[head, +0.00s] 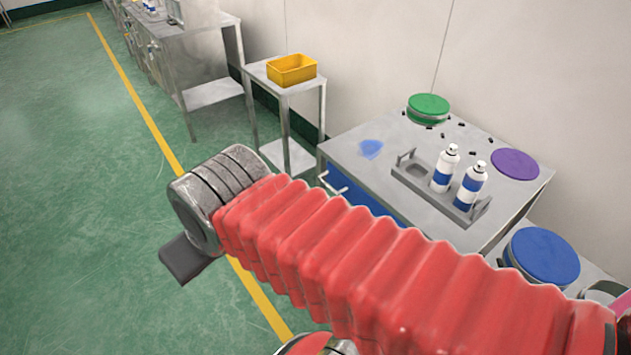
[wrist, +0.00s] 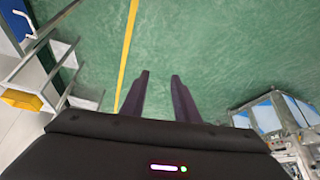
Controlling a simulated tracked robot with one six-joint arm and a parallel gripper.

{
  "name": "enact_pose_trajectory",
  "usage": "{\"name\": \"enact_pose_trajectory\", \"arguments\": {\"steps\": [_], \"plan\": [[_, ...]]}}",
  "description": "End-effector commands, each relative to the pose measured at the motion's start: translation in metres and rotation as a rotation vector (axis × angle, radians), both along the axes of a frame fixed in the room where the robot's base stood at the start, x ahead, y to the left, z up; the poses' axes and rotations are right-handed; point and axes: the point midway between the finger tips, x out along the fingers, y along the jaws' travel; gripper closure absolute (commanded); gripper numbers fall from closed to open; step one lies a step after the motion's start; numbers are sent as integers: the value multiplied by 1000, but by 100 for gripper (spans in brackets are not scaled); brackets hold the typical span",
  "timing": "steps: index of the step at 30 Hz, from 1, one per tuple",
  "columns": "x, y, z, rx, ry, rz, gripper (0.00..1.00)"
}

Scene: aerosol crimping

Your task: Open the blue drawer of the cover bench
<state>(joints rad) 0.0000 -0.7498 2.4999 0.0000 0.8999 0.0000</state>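The cover bench (head: 345,150) stands at the right in the head view, with a grey metal top. The blue drawer (head: 362,194) is in its front, just under the top, and looks shut. Its pale bar handle (head: 333,183) shows at the left; my red-sleeved arm hides the drawer's right part. In the wrist view the blue drawer front (wrist: 14,18) and its handle (wrist: 25,22) are at the upper left edge. My gripper (wrist: 160,76) is open and empty, its two dark fingers apart over green floor, away from the handle.
A side table (head: 260,80) holds a yellow bin (head: 291,70). Floor at the left is clear.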

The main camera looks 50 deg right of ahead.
Motion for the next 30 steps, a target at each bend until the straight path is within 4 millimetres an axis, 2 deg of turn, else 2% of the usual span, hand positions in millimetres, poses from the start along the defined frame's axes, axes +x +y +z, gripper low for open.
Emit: {"name": "enact_pose_trajectory", "arguments": {"steps": [15, 20, 26, 30], "plan": [[0, 0, 0, 0, 0, 0, 72], [9, -7, -2, -17, -9, -4, 72], [43, -45, -12, -93, -48, -15, 72], [74, -82, -23, -173, -84, -13, 72]]}}
